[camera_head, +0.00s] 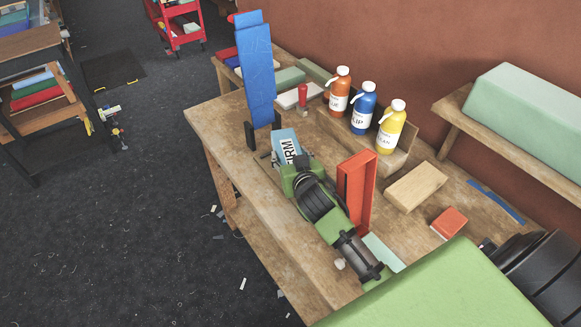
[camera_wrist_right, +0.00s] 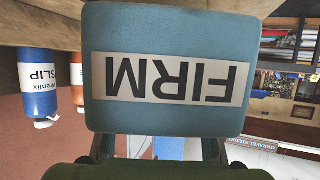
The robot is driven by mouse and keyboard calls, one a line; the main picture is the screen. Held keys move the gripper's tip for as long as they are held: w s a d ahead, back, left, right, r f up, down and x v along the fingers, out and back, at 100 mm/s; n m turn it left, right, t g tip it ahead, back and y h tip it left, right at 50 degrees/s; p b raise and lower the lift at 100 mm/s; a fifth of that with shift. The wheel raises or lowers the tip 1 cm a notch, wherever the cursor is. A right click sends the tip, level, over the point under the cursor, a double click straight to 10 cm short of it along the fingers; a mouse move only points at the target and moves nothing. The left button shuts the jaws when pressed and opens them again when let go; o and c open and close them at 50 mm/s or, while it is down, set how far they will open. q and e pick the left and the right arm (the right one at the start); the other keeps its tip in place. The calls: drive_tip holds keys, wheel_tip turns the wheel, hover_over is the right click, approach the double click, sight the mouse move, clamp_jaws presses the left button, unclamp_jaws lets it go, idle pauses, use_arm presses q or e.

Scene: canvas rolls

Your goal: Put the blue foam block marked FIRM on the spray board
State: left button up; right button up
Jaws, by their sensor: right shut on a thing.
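The blue foam block marked FIRM (camera_head: 281,139) is at the tip of my right gripper (camera_head: 285,158), which is shut on it. In the right wrist view the block (camera_wrist_right: 180,120) fills the middle, its white FIRM label upside down. Whether it touches the bench top cannot be told. A tall blue board (camera_head: 257,70) stands upright at the bench's left end, just beyond the block, with dark supports at its foot. I cannot tell whether it is the spray board. My left gripper is not in view.
On the wooden bench (camera_head: 222,125), red, blue and yellow bottles (camera_head: 390,128) stand behind my right arm. A red-orange channel (camera_head: 355,190) stands close beside the arm. A wooden block (camera_head: 415,187) and a red block (camera_head: 449,223) lie to the right. A shelf holds a pale green block (camera_head: 525,115).

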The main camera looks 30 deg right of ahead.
wheel_tip(320, 180, down, 5)
drive_tip(key=shift+f, duration=0.15)
idle(0.3)
drive_tip(key=shift+f, duration=0.2)
drive_tip(key=o, duration=1.1)
drive_tip(key=shift+r, duration=0.1)
